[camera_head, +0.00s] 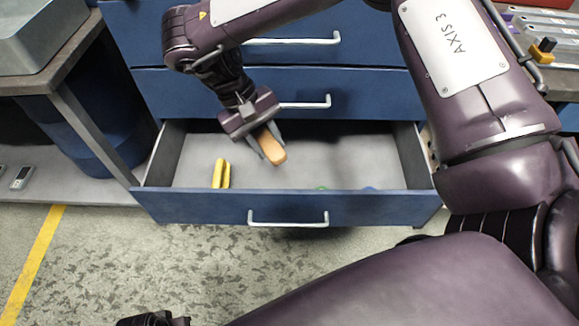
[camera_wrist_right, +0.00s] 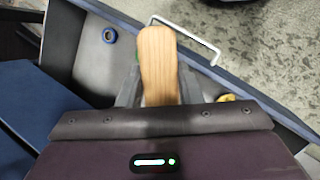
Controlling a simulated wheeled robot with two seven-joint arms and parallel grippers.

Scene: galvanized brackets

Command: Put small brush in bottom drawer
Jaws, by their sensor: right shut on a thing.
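The small brush (camera_head: 271,148) shows as a light-brown, rounded wooden piece. My right gripper (camera_head: 264,142) is shut on it and points down over the open bottom drawer (camera_head: 200,207). In the right wrist view the brush (camera_wrist_right: 158,62) stands out between the two grey fingers, with its wood grain showing. Its bristles are not visible. The brush appears above the drawer's inside; whether it touches the floor of the drawer I cannot tell. My left gripper is not clearly seen in either view.
Green and blue bits peek over the front wall. Closed drawers (camera_head: 190,92) are above. A grey bench (camera_head: 75,62) stands at left.

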